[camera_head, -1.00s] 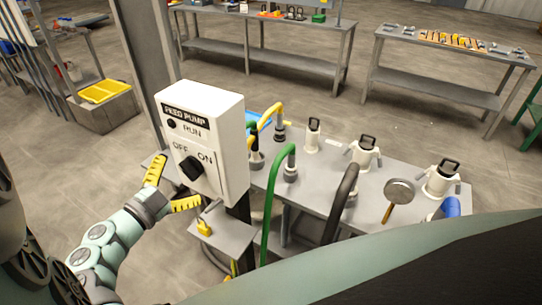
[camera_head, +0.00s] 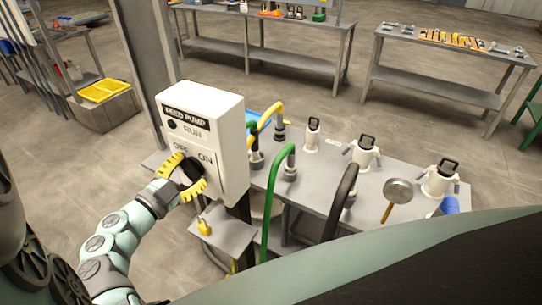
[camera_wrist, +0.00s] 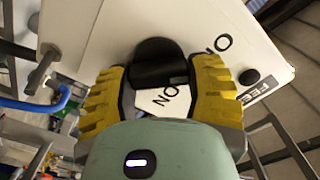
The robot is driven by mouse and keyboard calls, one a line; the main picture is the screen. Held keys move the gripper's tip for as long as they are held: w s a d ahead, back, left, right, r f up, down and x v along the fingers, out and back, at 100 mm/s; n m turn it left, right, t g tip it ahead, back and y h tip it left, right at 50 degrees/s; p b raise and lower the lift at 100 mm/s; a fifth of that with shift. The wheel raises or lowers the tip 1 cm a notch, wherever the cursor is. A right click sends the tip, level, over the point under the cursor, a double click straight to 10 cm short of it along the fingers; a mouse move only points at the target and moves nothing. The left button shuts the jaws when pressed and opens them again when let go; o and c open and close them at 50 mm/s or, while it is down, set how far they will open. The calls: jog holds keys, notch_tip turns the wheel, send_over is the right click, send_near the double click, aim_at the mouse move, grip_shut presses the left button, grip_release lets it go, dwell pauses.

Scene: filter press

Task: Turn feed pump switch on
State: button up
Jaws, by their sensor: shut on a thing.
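The feed pump box (camera_head: 222,135) is a white panel on a dark post, with a "FEED PUMP" label, a dark RUN lamp (camera_head: 172,124) and OFF and ON marks. Its black rotary switch (camera_wrist: 153,62) is between the yellow fingers of my gripper (camera_head: 183,178) in both views. My gripper (camera_wrist: 160,95) is shut on the switch, one finger on each side. In the head view the fingers hide part of the switch and the OFF mark, so its exact angle is hard to tell there.
A small grey shelf (camera_head: 228,240) with a yellow padlock-like item (camera_head: 204,226) is just below the box. A grey bench (camera_head: 318,190) with hoses and several white canister-like fittings stands to the right. Open floor lies at the left.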

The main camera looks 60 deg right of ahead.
jog(key=c, duration=0.4)
jog(key=shift+c, duration=0.3)
jog(key=shift+f+b, duration=0.1)
jog(key=shift+b, duration=0.25)
jog(key=shift+s+f+m+b, duration=0.15)
jog(key=shift+f+m+b, duration=0.05)
jog(key=shift+m+b, duration=0.8)
jog(key=m+b, duration=0.5)
jog(key=shift+f+m+b, duration=0.2)
jog(key=shift+m+b, duration=0.1)
jog(key=shift+b, duration=0.05)
jog(key=m+b, duration=0.4)
jog(key=b, duration=0.2)
jog(key=shift+f+m, duration=0.15)
jog(key=shift+m, duration=0.15)
jog(key=m+b, duration=0.3)
jog(key=b, duration=0.1)
jog(key=m+b, duration=0.2)
jog(key=shift+r+m+b, duration=0.25)
jog(key=shift+m+b, duration=0.05)
jog(key=shift+b, duration=0.05)
jog(key=shift+r, duration=0.15)
